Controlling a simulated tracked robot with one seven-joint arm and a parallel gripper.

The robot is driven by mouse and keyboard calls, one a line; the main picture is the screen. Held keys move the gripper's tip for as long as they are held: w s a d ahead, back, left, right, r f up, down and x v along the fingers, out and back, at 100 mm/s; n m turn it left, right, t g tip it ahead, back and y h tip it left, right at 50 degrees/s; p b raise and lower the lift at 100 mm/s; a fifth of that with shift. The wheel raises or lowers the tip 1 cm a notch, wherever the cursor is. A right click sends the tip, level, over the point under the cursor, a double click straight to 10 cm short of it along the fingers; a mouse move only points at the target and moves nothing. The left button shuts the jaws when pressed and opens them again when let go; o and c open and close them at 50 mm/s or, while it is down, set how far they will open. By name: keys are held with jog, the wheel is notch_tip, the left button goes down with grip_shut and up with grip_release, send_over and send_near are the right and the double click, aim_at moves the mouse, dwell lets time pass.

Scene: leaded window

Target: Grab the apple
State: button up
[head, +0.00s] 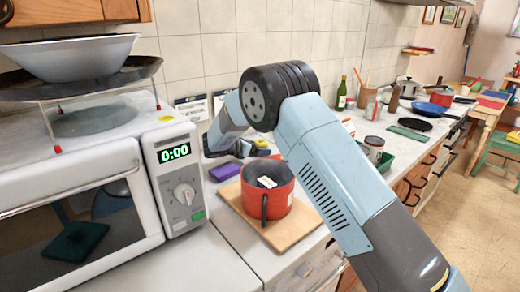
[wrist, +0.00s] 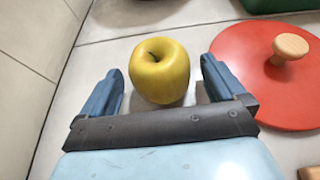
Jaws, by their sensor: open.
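A yellow apple (wrist: 160,72) with a dark stem sits on the light counter in the wrist view. My gripper (wrist: 161,66) is open, with one blue finger to the left of the apple and one to its right. The apple lies between and slightly beyond the fingertips, with a gap visible on each side. In the head view my arm reaches over the counter toward the tiled wall.
A red lid (wrist: 270,75) with a wooden knob lies just right of the right finger. The tiled wall is close on the left. In the head view, a red pot (head: 282,201) stands on a wooden board (head: 284,236), beside a purple block (head: 225,171) and the microwave (head: 75,195).

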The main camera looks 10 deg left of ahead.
jog(key=shift+c, duration=0.3)
jog(key=c, duration=1.1)
jog(key=shift+c, duration=0.2)
jog(key=shift+r, duration=0.15)
